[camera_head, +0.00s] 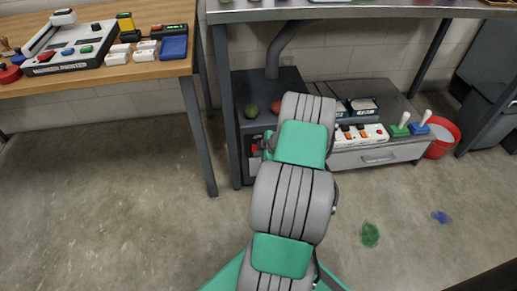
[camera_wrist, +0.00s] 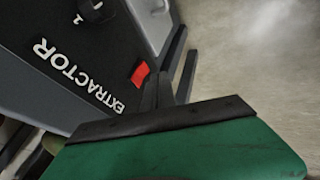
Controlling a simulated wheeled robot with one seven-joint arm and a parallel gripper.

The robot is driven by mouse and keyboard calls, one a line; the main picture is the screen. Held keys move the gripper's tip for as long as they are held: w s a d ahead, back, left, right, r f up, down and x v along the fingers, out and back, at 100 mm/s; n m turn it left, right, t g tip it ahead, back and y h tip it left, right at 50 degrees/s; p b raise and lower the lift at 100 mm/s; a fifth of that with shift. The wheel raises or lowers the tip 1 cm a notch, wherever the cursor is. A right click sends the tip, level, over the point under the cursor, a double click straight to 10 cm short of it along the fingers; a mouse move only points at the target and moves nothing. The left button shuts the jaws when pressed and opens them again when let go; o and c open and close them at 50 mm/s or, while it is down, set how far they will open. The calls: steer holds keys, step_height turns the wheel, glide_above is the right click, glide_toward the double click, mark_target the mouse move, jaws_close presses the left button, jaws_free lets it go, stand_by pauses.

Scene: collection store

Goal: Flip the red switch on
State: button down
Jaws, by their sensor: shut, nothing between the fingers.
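The red switch (camera_wrist: 139,73) is a small red rocker on the dark front panel (camera_wrist: 75,55) lettered "EXTRACTOR", in the wrist view. My gripper (camera_wrist: 159,80) is shut and empty, its dark fingertips just beside the switch, on its right in the picture. I cannot tell whether the fingers touch it.
A metal table (camera_head: 340,11) overhangs the box, with its leg (camera_head: 228,105) close on the left. A grey drawer unit (camera_head: 380,155) with a white switch strip (camera_head: 362,135) and levers stands right of the box. A red bucket (camera_head: 441,138) is farther right. The floor at left is clear.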

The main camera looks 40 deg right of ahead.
steer(key=p+v, duration=0.3)
steer(key=v, duration=0.8)
steer(key=shift+s+a+f, duration=0.3)
steer(key=shift+s, duration=0.05)
steer(key=w+a+r+m+g, duration=0.2)
steer(key=a+r, duration=0.5)
steer(key=a, duration=0.4)
steer(key=w+a+r+m+g, duration=0.1)
steer(key=a+r+m, duration=0.1)
steer(key=a+r, duration=0.7)
steer(key=s+a+r+m+g, duration=0.1)
steer(key=s+a+r+m, duration=0.1)
steer(key=s+a, duration=0.3)
steer(key=s+a+r+m+g, duration=0.1)
steer(key=s+a+m, duration=0.3)
steer(key=a, duration=0.6)
steer(key=s, duration=0.2)
steer(key=shift+s+a+r+h, duration=0.15)
steer(key=shift+s+r+h, duration=0.15)
steer(key=shift+s+r, duration=0.1)
